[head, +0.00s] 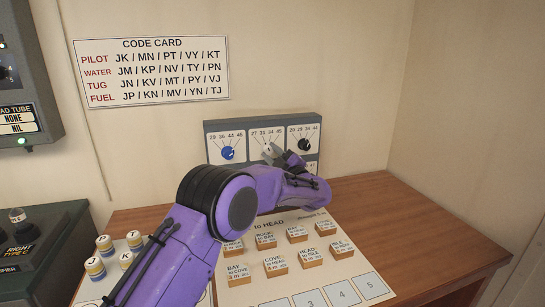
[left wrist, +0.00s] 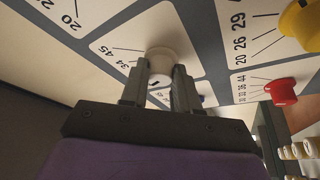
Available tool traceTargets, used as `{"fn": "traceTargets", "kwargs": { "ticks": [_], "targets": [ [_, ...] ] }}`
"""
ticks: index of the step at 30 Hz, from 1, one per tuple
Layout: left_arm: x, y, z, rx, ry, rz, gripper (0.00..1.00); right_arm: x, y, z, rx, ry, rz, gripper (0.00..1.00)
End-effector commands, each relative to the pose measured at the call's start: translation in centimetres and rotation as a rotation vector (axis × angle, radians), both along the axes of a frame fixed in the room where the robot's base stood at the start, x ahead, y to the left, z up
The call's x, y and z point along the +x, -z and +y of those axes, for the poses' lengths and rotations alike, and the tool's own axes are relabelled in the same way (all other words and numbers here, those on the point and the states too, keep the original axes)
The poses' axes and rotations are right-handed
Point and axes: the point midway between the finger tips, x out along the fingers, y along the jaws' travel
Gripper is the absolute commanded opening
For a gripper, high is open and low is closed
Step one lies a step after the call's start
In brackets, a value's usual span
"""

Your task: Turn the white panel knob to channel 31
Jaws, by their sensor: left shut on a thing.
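The grey-blue panel (head: 236,126) stands upright at the back of the desk, against the wall. Its middle top dial reads 27, 31, 34 and 45. The labels 34 and 45 show beside the knob there. The pointer is hidden, so I cannot tell which channel it marks. My right gripper is not in view.
A blue knob (head: 228,152) is left of the white one, and a black knob (head: 304,145) right of it. Yellow (left wrist: 303,22) and red (left wrist: 282,92) knobs show in the wrist view. Labelled wooden blocks stand on a board before the panel. A code card (head: 150,72) hangs above.

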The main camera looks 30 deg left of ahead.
Motion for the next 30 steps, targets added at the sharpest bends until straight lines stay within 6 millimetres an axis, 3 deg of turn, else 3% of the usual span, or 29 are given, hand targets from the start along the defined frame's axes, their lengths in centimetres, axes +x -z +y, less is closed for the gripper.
{"fn": "traceTargets", "kwargs": {
  "ticks": [1, 10, 11, 12, 13, 23, 30],
  "targets": [
    [0.0, -0.7, 0.2, 0.005, 0.000, -0.012, 0.00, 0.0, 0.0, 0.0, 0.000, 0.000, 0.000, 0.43],
    [0.0, -0.8, 0.2, 0.006, 0.000, -0.013, 0.00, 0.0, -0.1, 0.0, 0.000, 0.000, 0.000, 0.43],
    [0.0, -0.8, 0.2, 0.007, 0.001, -0.013, 0.37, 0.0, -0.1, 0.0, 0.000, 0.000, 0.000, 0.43],
    [0.0, -0.8, 0.2, 0.007, 0.001, -0.013, 0.50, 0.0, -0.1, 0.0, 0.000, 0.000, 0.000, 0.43],
    [0.0, -0.8, 0.2, 0.006, 0.000, -0.012, 0.55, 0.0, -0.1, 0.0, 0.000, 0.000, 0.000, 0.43],
    [0.0, -0.1, -0.5, 0.003, 0.003, -0.006, 0.55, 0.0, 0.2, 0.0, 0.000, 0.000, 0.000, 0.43],
    [-2.0, 1.4, -5.1, 0.005, 0.005, -0.007, 0.55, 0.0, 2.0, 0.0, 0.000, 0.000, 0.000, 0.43]
  ]
}}
